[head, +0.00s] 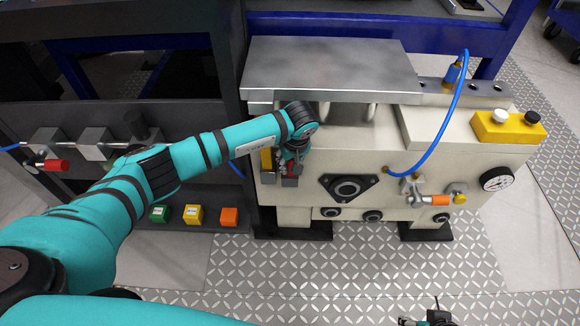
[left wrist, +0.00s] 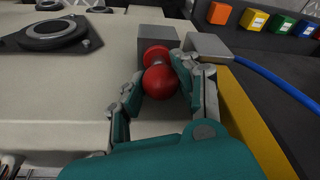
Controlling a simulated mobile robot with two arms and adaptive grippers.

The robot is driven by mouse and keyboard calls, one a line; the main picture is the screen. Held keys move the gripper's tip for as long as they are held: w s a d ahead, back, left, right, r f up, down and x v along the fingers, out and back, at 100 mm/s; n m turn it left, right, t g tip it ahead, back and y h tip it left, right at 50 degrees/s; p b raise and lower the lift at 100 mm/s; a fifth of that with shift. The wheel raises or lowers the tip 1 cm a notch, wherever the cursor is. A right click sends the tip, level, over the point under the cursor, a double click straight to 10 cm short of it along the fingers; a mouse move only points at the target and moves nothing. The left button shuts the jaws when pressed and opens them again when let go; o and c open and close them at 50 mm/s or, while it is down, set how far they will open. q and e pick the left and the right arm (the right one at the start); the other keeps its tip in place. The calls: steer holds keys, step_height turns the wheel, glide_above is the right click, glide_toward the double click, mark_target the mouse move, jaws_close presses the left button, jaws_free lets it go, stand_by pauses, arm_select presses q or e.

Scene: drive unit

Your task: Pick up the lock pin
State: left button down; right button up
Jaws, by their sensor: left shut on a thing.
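The lock pin shows in the left wrist view as a red ball knob (left wrist: 160,82) with a second red rounded part just beyond it, against a grey block (left wrist: 157,40). The pin's shaft is hidden, so I cannot tell how deep it sits. My left gripper (left wrist: 160,76) is shut on the red knob, one finger on each side. In the head view my left gripper (head: 290,165) is at the left end of the machine's front face, mostly covering the pin. My right gripper (head: 437,317) shows only partly at the bottom edge; its opening is unclear.
The cream drive unit (head: 300,208) has a grey top plate (head: 335,65), a blue hose (head: 455,105) and a gauge (head: 496,179). A yellow part (left wrist: 255,130) runs close beside the gripper. Coloured blocks (head: 194,215) stand lower left. The patterned floor in front is clear.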

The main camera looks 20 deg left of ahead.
arm_select(q)
steer(key=shift+r, duration=0.15)
steer(key=shift+w+r, duration=0.1)
steer(key=shift+r, duration=0.15)
step_height(320, 180, up, 3)
steer(key=shift+r+p, duration=0.1)
steer(key=shift+p, duration=0.35)
steer(key=s+d+r+p, duration=0.1)
steer(key=s+d, duration=0.1)
steer(key=s, duration=0.6)
steer(key=s+d+r+p, duration=0.1)
steer(key=s+d+p, duration=0.1)
steer(key=s, duration=0.7)
steer(key=shift+s+d, duration=0.2)
steer(key=shift+d, duration=0.3)
arm_select(e)
step_height(320, 180, down, 14)
steer(key=shift+a+g, duration=0.15)
steer(key=shift+g, duration=0.25)
arm_select(q)
steer(key=shift+r, duration=0.15)
arm_select(e)
steer(key=shift+w, duration=0.1)
